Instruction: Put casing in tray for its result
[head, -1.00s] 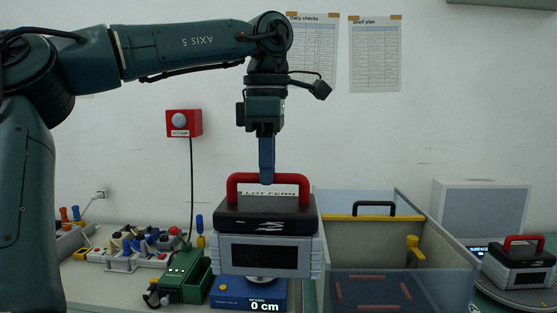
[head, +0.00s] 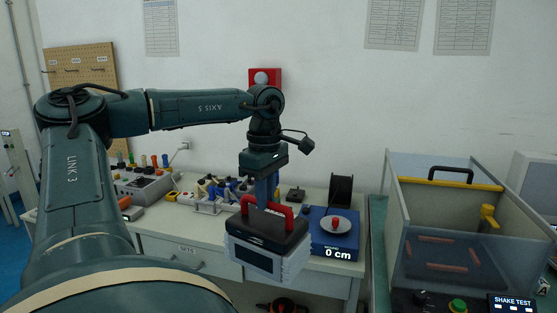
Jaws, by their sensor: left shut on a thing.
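The casing (head: 266,245) is a grey and black box with a dark front window and a red handle. My left gripper (head: 267,200) points down and is shut on the red handle. The casing hangs slightly tilted at the front edge of the bench, left of the blue device. Its underside is hidden, and no label on it is readable now. No tray for a result can be made out clearly. My right gripper is not in view.
The blue device (head: 335,243) reads "0 cm" and has a round plate with a small red knob. A clear-walled shake-test box (head: 400,245) stands at right. Small parts and connectors (head: 212,192) crowd the bench at left. A drawer (head: 185,253) is below.

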